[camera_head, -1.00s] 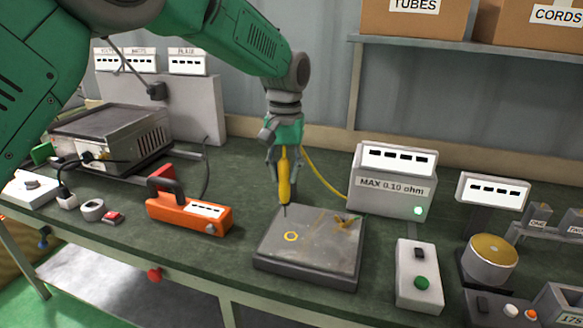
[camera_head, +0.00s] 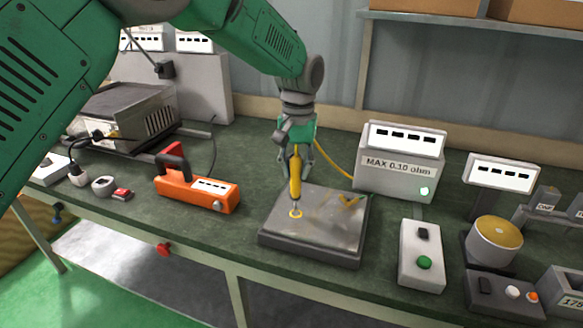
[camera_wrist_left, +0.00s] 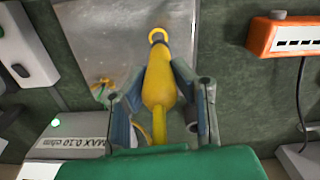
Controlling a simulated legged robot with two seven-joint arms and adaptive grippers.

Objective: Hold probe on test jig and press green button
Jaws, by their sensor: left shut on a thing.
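My left gripper (camera_head: 300,158) is shut on the yellow probe (camera_head: 296,176) and holds it upright over the test jig (camera_head: 330,221), a grey metal plate. The probe's tip is at the yellow ring (camera_head: 295,214) on the plate; I cannot tell whether it touches. In the left wrist view the probe (camera_wrist_left: 160,80) lies between the fingers, with its tip over the ring (camera_wrist_left: 158,35). The green button (camera_head: 424,262) is on a white box (camera_head: 421,282) to the right of the jig. My right gripper does not show.
A meter marked MAX 0.10 ohm (camera_head: 397,180) with a lit green lamp stands behind the jig. A yellow cable (camera_head: 333,161) runs to it from the probe. An orange tester (camera_head: 197,194) stands to the left. A gold-topped round device (camera_head: 494,240) stands to the right.

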